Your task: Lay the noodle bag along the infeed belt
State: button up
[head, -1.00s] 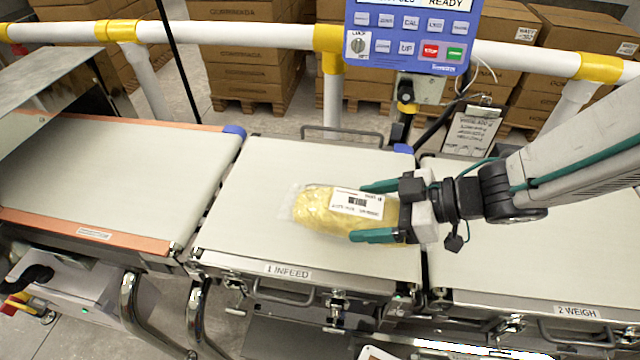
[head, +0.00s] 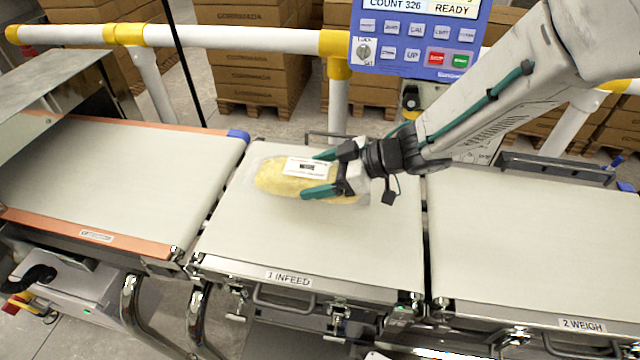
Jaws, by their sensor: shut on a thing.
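The noodle bag (head: 272,177), a clear bag of yellow noodles with a white label, is over the back half of the infeed belt (head: 300,238). Its long side runs left to right across the picture. My gripper (head: 318,173) has its green fingers on either side of the bag's right part and is shut on it. I cannot tell whether the bag touches the belt. Part of the bag is hidden by the fingers and the label.
The weigh belt (head: 530,230) on the right is bare. Another belt (head: 110,175) with orange edges lies to the left, also bare. A blue control panel (head: 418,40) and a white and yellow rail (head: 230,37) stand behind. Stacked cartons are beyond the rail.

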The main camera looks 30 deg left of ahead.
jog(key=shift+f, duration=1.55)
jog(key=shift+f, duration=0.1)
jog(key=o, duration=1.3)
jog(key=shift+f, duration=0.1)
jog(key=shift+r, duration=0.25)
jog(key=v, duration=1.2)
jog(key=shift+f, duration=0.1)
